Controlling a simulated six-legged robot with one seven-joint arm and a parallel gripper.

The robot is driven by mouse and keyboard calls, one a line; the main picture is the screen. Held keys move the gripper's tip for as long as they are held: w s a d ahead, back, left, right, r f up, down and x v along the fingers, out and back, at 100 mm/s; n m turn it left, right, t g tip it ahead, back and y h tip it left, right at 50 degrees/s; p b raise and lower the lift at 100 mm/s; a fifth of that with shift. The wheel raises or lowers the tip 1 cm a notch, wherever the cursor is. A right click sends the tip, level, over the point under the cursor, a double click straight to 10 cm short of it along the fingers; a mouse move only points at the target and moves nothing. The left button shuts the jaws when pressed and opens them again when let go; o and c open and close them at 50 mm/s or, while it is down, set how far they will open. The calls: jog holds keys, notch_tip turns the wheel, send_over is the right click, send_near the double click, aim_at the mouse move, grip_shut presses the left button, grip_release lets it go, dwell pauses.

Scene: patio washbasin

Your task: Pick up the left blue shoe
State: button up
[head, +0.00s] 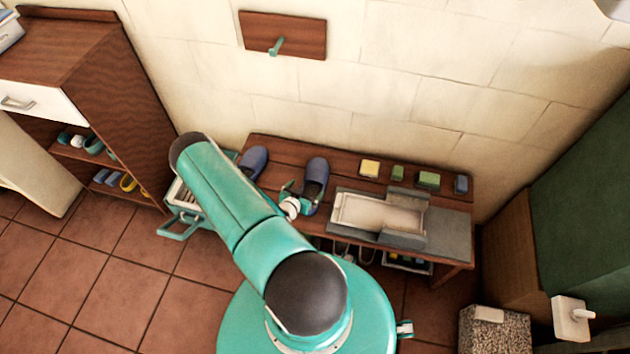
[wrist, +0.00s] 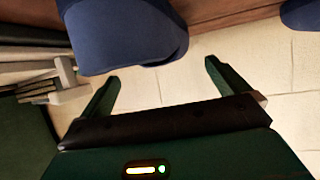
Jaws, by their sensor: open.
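Two blue shoes stand on the brown wooden bench against the wall. The left blue shoe (head: 254,162) is at the bench's left end, partly behind my arm. The right blue shoe (head: 316,180) is nearer the middle. My gripper (head: 288,189) is beside the right shoe, on its left; contact cannot be told. In the wrist view my gripper (wrist: 161,70) is open, with nothing between its fingers. A large blue shoe (wrist: 125,35), seemingly the right one, is close in front of the fingers. Another blue piece (wrist: 302,14), seemingly the left shoe, is cut off at the top right.
A grey washbasin (head: 378,214) sits on the bench (head: 455,185) right of the shoes. A yellow block (head: 369,168) and several small blocks line the back. A wooden hook board (head: 283,35) is on the wall above. A shelf unit (head: 120,100) stands at the left.

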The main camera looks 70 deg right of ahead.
aim_at(313, 182)
jog(key=x, duration=0.5)
jog(key=shift+s+d+f, duration=0.1)
jog(key=shift+s+d, duration=0.05)
jog(key=shift+d, duration=0.25)
jog(key=shift+c, duration=0.2)
jog(key=c, duration=1.1)
